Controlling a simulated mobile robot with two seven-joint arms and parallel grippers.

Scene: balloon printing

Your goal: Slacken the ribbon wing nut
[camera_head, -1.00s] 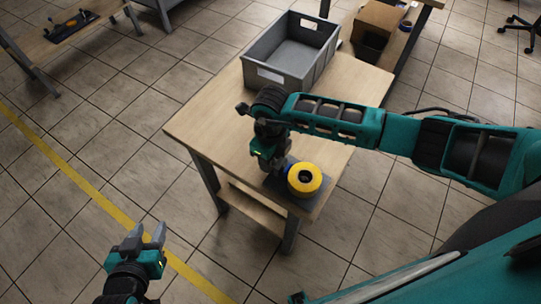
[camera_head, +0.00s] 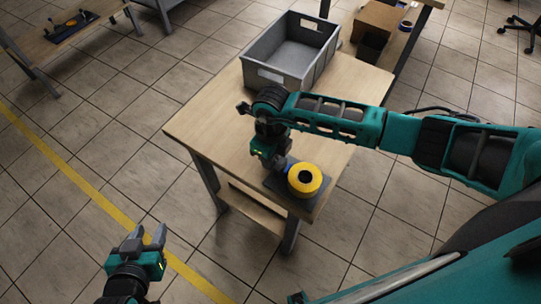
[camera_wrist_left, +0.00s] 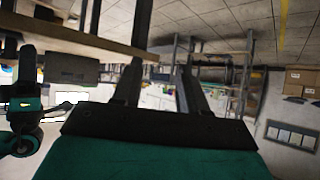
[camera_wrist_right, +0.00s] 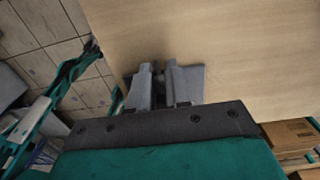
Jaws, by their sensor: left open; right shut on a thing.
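A yellow ribbon roll (camera_head: 305,179) sits on a dark base plate (camera_head: 311,203) at the near corner of the wooden table (camera_head: 215,115). My right gripper (camera_head: 284,166) reaches down beside the roll, on its left. In the right wrist view its fingers (camera_wrist_right: 168,72) are nearly together, with a small grey piece, likely the wing nut (camera_wrist_right: 158,76), between them. The nut's shape is mostly hidden by the fingers. A bit of blue shows between gripper and roll. My left gripper (camera_head: 150,234) is open and empty above the floor, left of the table; its fingers also show in the left wrist view (camera_wrist_left: 158,85).
A grey crate (camera_head: 262,77) stands at the table's back edge. A cardboard box (camera_head: 377,20) is on another surface at the back right. A further bench (camera_head: 45,45) stands at the far left. Floor between bench and table is clear.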

